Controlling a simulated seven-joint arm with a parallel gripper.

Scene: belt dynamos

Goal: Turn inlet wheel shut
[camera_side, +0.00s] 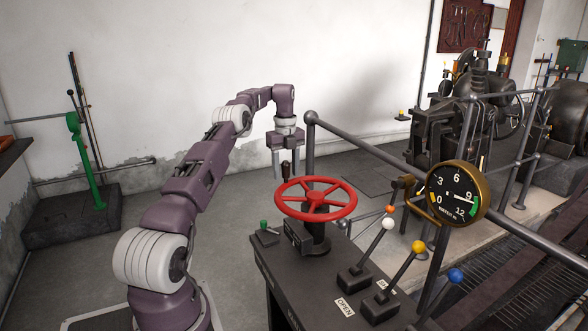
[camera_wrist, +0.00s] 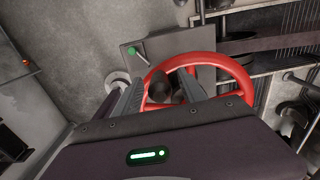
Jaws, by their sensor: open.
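The red inlet wheel (camera_side: 337,209) lies flat on a dark post on the black console, with several spokes. An upright dark handle (camera_side: 286,171) stands at its far left rim. My gripper (camera_side: 287,172) is open above that rim, pointing down, and its fingers appear on either side of the handle. Whether they touch it cannot be told. In the wrist view the red wheel (camera_wrist: 238,74) runs behind my gripper (camera_wrist: 161,84), and the dark handle (camera_wrist: 160,88) shows between the open fingers. The wheel's near part is hidden there by my gripper body.
The console (camera_side: 267,267) carries white, yellow and blue-knobbed levers (camera_side: 409,262), an OPEN label and a small green-knobbed switch (camera_side: 264,230). A round WATER IN gauge (camera_side: 455,191) and grey railing (camera_side: 390,160) stand at the right. Dark machinery (camera_side: 470,120) is behind.

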